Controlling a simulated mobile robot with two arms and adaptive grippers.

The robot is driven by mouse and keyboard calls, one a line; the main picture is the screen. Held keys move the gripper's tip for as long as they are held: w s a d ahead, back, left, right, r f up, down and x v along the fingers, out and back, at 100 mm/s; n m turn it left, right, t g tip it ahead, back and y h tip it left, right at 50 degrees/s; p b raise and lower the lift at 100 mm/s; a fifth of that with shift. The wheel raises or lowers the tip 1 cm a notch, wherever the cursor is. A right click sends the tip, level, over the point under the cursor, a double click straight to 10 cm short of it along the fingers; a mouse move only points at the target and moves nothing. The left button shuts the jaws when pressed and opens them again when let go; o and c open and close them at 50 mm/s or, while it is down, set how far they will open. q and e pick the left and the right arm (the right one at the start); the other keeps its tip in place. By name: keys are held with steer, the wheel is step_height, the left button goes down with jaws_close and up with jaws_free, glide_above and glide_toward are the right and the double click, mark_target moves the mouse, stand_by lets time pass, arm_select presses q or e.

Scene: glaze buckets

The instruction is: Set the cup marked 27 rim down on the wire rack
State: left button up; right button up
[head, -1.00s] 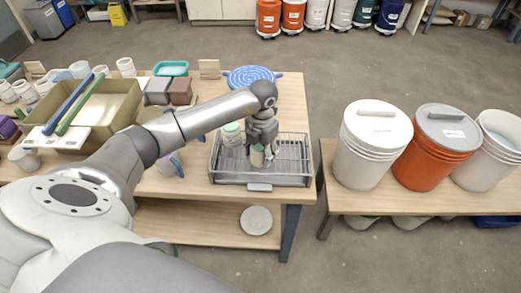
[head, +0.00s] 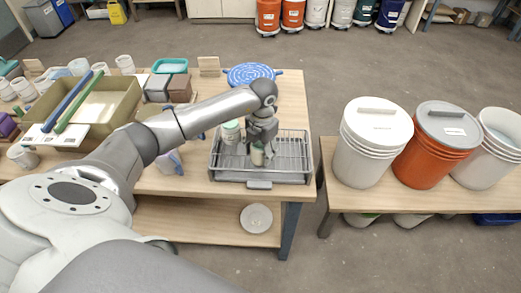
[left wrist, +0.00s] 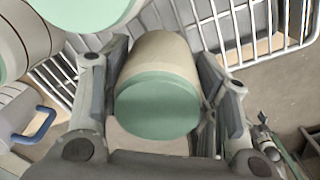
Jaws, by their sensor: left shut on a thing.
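My left gripper (head: 259,148) is over the wire rack (head: 283,177) at the end of the table. It is shut on a small beige cup with a green end (head: 257,157). In the left wrist view the held cup (left wrist: 158,100) sits between both fingers (left wrist: 160,95), its smooth green end facing the camera. It is low in the rack; I cannot tell whether it touches the wires. No number shows on it. Another pale green-topped cup (head: 230,132) stands in the rack to the left. My right gripper is not in view.
A cardboard-coloured box (head: 110,112) with blue and green rods stands left of the rack. A blue patterned disc (head: 252,75) lies behind the rack. A mug with a blue handle (head: 170,163) stands left of it. Large buckets (head: 433,150) stand on the right bench, across a gap.

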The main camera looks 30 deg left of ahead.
arm_select(q)
steer(key=shift+f+b, duration=0.3)
stand_by(0.4)
steer(key=o, duration=1.2)
step_height(320, 180, up, 12)
steer(key=shift+d+r, duration=0.1)
steer(key=shift+d, duration=0.05)
